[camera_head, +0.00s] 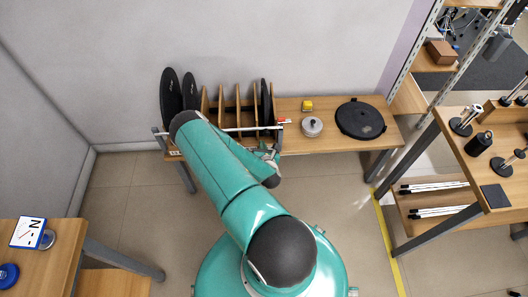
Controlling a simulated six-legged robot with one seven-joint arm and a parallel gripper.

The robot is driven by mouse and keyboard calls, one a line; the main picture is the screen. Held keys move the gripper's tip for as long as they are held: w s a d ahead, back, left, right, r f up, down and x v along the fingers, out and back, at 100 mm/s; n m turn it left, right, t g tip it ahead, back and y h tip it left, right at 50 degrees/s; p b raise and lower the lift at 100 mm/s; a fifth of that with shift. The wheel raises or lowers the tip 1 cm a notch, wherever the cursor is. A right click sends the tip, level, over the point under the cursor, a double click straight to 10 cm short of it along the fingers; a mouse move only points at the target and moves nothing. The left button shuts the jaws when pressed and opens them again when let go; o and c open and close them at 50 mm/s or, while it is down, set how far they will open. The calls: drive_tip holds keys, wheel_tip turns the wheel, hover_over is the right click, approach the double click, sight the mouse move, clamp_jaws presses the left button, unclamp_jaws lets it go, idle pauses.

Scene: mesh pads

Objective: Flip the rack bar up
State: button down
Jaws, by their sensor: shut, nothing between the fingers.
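The wooden rack (222,107) stands on the back table, with upright dividers and black discs (169,94) in its slots. The rack bar (250,128) is a thin pale rod running roughly level along the rack's front, low down. A small red piece (284,121) sits at its right end. My arm covers part of the bar's left half. My gripper (270,154) is small in view, just in front of and below the bar's right part. It looks shut and empty. Whether it touches the bar I cannot tell.
Right of the rack on the table (290,145) are a silver round weight (312,126), a yellow block (307,105) and a large black disc (361,118). A shelf table (450,150) stands at right, another table (50,255) at front left.

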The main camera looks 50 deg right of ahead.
drive_tip(key=shift+s+d+r, duration=0.15)
drive_tip(key=shift+s+r, duration=0.1)
drive_tip(key=shift+r, duration=0.7)
drive_tip(key=shift+s+d+r, duration=0.1)
drive_tip(key=shift+s+r, duration=0.15)
drive_tip(key=shift+r, duration=0.65)
